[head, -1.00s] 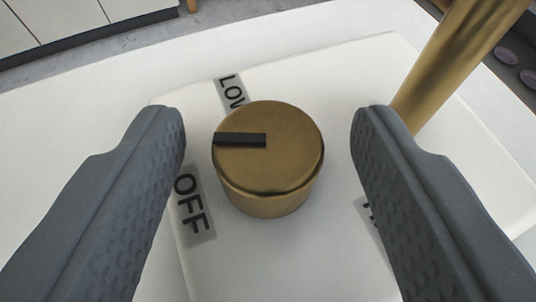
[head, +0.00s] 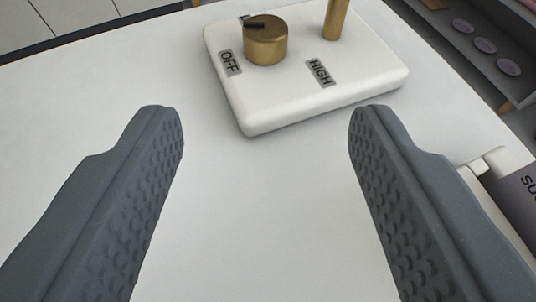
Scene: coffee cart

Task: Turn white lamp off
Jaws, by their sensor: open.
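The white lamp base (head: 325,95) stands on the white counter in the upper middle of the head view. Its brass knob (head: 266,46) has a black pointer bar on top that points left. The OFF label (head: 230,62) is at the knob's left front and the HIGH label (head: 319,72) at its right front. The LOW label is mostly hidden behind the knob. The brass lamp stem (head: 336,18) rises at the back, and the lamp's upper part is out of view. My gripper (head: 266,112) is open and empty, nearer to me than the base and apart from the knob.
The white counter (head: 235,210) is clear between my fingers. At the right edge is a white container (head: 497,165) with a grey label, partly cut off. A shelf with several purple round items (head: 486,45) lies beyond the counter at upper right.

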